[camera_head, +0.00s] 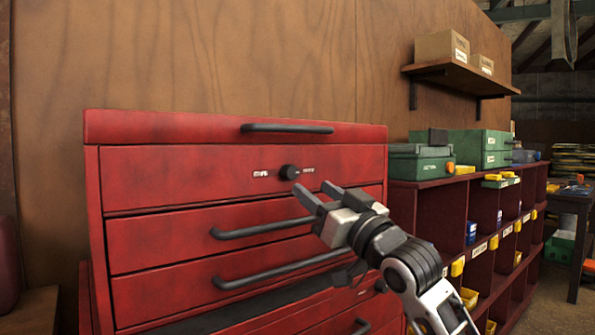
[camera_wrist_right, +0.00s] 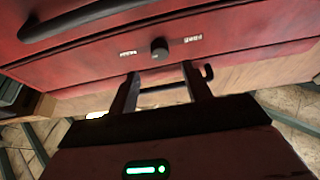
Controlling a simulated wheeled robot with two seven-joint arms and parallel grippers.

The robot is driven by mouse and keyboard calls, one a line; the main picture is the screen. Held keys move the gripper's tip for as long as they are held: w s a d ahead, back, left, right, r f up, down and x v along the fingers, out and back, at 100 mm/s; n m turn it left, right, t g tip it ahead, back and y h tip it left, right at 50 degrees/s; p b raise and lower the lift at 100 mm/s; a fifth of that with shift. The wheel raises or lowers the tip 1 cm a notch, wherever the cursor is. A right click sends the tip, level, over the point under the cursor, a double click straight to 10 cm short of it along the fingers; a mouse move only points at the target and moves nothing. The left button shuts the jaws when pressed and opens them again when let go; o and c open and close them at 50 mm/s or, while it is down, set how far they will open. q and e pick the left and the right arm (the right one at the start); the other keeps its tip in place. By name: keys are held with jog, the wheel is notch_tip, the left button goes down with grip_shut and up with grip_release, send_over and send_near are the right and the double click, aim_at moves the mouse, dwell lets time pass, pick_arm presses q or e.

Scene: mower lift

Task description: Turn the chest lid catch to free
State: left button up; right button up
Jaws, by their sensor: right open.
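The red tool chest (camera_head: 160,185) stands against the wooden wall. Its lid catch (camera_head: 290,172) is a small black round knob on the top front panel, between two pale labels. The catch also shows in the right wrist view (camera_wrist_right: 159,47), just beyond the fingertips. My right gripper (camera_head: 312,193) is open and empty, a little below and to the right of the catch in the head view, apart from it. In the right wrist view its two fingers (camera_wrist_right: 160,70) are spread, one to each side of the catch's line. My left gripper is not in view.
A black lid handle (camera_head: 287,128) is above the catch. Drawer handles (camera_head: 262,229) stick out below it. To the right is a red shelf unit (camera_head: 455,205) with green cases (camera_head: 420,163) on top. A wall shelf (camera_head: 460,75) holds boxes.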

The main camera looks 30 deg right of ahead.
aim_at(293, 173)
jog(key=x, duration=0.6)
jog(key=shift+w+p, duration=0.25)
jog(key=shift+p, duration=0.1)
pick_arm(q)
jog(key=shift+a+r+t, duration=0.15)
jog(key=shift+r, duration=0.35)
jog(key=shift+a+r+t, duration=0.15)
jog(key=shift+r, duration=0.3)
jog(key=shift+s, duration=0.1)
pick_arm(e)
jog(key=shift+c, duration=0.3)
jog(key=c, duration=0.9)
